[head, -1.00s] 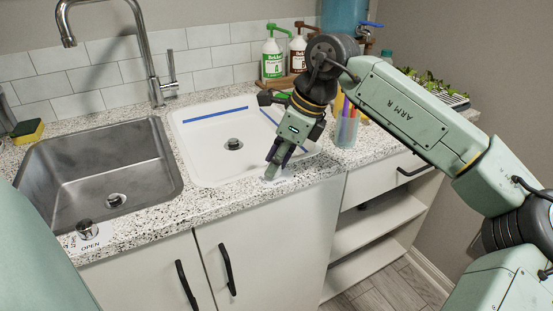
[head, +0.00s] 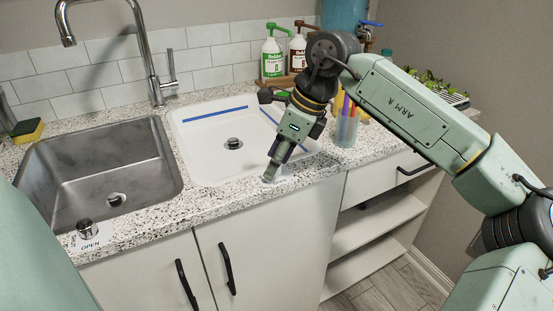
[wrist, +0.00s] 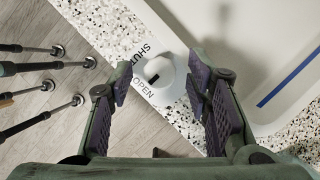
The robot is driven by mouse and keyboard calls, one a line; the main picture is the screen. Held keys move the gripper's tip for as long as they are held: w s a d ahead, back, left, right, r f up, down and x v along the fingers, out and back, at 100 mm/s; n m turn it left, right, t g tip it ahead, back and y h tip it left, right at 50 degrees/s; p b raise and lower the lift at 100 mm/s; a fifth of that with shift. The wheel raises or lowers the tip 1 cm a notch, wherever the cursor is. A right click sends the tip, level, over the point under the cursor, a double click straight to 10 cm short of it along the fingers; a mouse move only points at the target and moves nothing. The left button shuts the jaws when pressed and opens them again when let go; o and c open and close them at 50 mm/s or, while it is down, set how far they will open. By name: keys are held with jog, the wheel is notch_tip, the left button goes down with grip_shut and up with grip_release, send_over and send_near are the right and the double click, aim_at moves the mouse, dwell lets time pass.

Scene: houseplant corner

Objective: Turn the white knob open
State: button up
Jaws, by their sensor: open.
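The white knob (wrist: 166,72) sits at the counter's front edge by the white basin, in the wrist view. It is round with a dark mark on its left part. The word SHUT is printed above left of it and OPEN below left. I cannot tell exactly which word the mark faces. My gripper (wrist: 160,76) is open, with one finger on each side of the knob and a visible gap at each side. In the head view my gripper (head: 275,170) points down at the front edge of the counter and hides the knob.
The white basin (head: 205,165) with blue strips lies just behind the gripper. A steel sink (head: 70,170) is at left, with a metal knob (head: 85,229) labelled OPEN before it. A cup of pens (head: 347,128) stands close on the right. Bottles (head: 273,57) stand behind.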

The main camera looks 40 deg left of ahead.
jog(key=v, duration=1.1)
jog(key=shift+r, duration=0.35)
jog(key=shift+d, duration=0.15)
